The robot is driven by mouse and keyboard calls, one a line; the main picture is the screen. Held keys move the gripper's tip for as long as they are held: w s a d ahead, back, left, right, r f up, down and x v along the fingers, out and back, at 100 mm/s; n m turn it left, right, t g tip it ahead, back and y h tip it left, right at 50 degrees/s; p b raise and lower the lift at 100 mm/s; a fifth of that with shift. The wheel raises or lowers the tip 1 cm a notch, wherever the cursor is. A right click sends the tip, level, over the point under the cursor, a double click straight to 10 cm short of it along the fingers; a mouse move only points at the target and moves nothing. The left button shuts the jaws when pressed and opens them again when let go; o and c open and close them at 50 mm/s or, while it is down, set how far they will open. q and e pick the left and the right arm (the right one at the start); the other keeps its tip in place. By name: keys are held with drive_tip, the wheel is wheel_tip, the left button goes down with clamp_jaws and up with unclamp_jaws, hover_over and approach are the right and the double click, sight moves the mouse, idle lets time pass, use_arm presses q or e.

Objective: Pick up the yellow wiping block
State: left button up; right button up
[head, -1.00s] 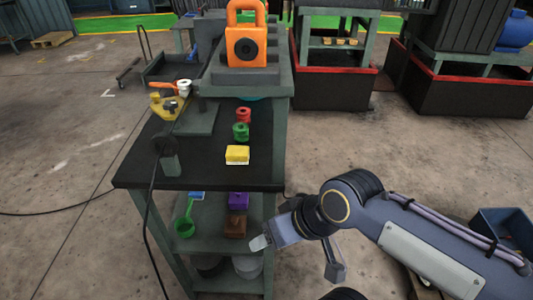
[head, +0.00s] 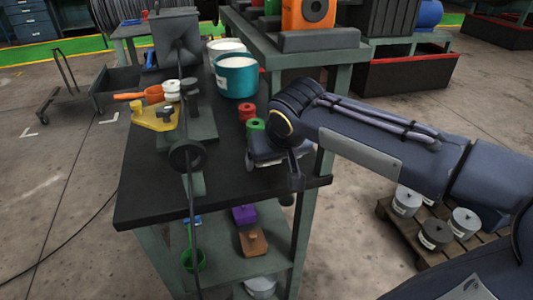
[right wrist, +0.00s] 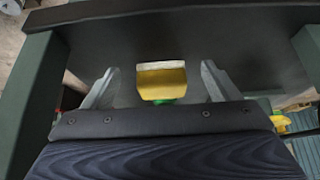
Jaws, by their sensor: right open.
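The yellow wiping block (right wrist: 162,82), with a pale layer along one edge, shows in the right wrist view on the dark table top. In the head view it is hidden behind my right arm and gripper. My right gripper (right wrist: 160,67) is open, with one finger on each side of the block and a visible gap on both sides. How far the fingertips are from the block in depth I cannot tell. In the head view my right gripper (head: 268,155) is low over the table's right side. My left gripper is not in view.
A teal pot (head: 236,76) is farther back. A capstan post with a black wheel (head: 187,156) and a yellow piece (head: 155,116) are to the left. The front of the table top is clear.

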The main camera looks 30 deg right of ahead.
drive_tip(key=w, duration=0.3)
drive_tip(key=w+d, duration=0.1)
drive_tip(key=shift+w+f, duration=0.45)
drive_tip(key=shift+f, duration=0.1)
drive_tip(key=shift+c, duration=0.3)
drive_tip(key=c, duration=1)
